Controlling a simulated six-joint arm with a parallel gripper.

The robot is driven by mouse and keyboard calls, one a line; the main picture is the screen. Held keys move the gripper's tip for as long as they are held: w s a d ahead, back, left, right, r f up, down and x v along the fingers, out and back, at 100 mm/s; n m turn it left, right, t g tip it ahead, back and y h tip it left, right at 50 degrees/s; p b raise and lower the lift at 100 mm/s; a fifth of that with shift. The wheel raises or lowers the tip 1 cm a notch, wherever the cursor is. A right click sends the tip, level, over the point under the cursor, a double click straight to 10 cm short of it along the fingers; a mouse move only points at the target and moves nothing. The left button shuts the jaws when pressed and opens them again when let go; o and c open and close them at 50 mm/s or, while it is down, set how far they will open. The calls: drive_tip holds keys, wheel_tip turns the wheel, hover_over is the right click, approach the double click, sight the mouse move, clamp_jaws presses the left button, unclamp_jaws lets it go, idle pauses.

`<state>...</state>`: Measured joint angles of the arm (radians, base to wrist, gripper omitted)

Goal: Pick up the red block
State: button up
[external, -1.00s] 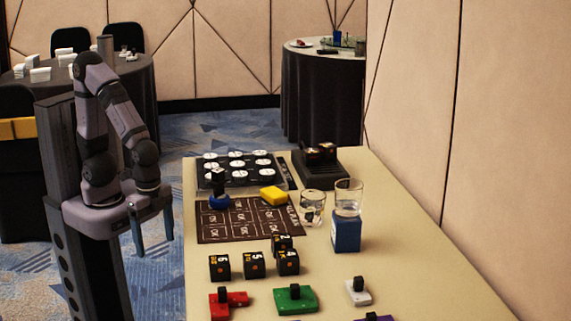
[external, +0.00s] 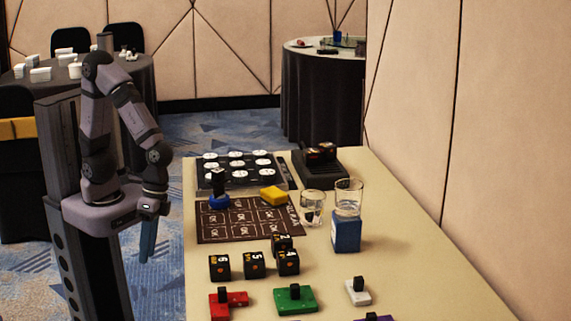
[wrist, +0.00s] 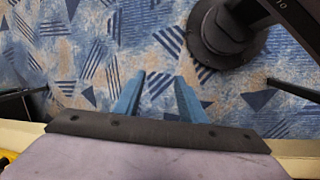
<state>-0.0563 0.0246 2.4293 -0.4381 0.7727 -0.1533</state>
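The red block (external: 236,299), a flat angular piece with a black knob on top, lies near the front left edge of the table in the external view. My gripper (external: 148,256) hangs pointing down left of the table, over the carpet, apart from the block and farther back. In the wrist view, my gripper's two blue fingers (wrist: 158,96) are spread with carpet showing between them and nothing held. The red block does not show in the wrist view.
A green block (external: 295,299) and a white block (external: 358,293) lie right of the red one. Several black numbered cubes (external: 254,265) stand behind it. Glasses (external: 312,208), a blue box (external: 346,234) and a dark mat (external: 247,223) are farther back.

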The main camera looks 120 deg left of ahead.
drive_tip(key=w+d+r+n+t+h, duration=0.1)
drive_tip(key=w+d+r+n+h, duration=0.1)
drive_tip(key=w+d+n+h, duration=0.25)
drive_tip(key=n+t+h+p, duration=0.2)
drive_tip(key=n+t, duration=0.7)
drive_tip(key=n, duration=0.7)
approach(229, 301)
drive_tip(key=r, duration=0.1)
drive_tip(key=d+r, duration=0.1)
drive_tip(key=r, duration=0.1)
drive_tip(key=shift+s+d, duration=0.15)
drive_tip(key=shift+s, duration=0.05)
drive_tip(key=shift+p+x, duration=0.5)
drive_tip(key=shift+x, duration=3.1)
drive_tip(key=shift+s+f, duration=0.1)
drive_tip(key=shift+f, duration=0.05)
clamp_jaws()
